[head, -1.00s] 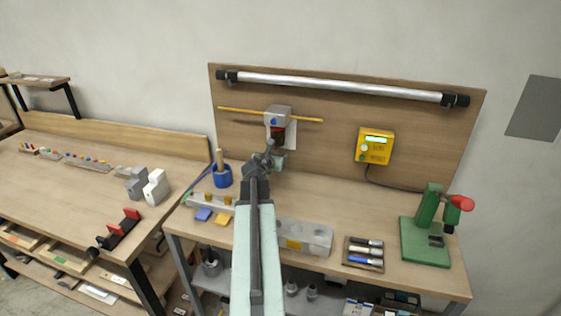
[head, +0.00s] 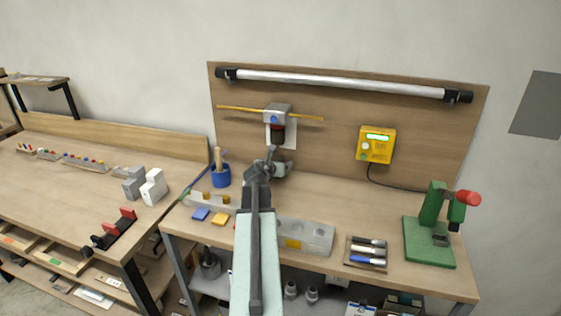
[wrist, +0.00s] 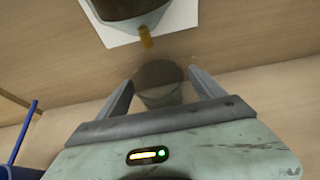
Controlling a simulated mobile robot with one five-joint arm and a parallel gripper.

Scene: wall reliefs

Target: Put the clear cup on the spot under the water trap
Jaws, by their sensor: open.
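The clear cup (wrist: 160,86) looks smoky and see-through, and appears upright between my gripper's fingers in the wrist view. In the head view the cup (head: 283,168) shows partly behind my gripper (head: 270,160). My gripper (wrist: 161,90) is open, with one finger on each side of the cup and gaps visible. The water trap (head: 278,133) hangs on the back panel below a grey block, above the cup. Its dark bowl (wrist: 130,8) and brass drain (wrist: 146,37) show at the top of the wrist view. I cannot make out the spot under it.
A blue pot (head: 220,176) stands left of my gripper. A grey block with holes (head: 305,236), a tray of markers (head: 366,253) and a green press (head: 430,238) lie to the right. A yellow box (head: 376,145) hangs on the panel (head: 340,115).

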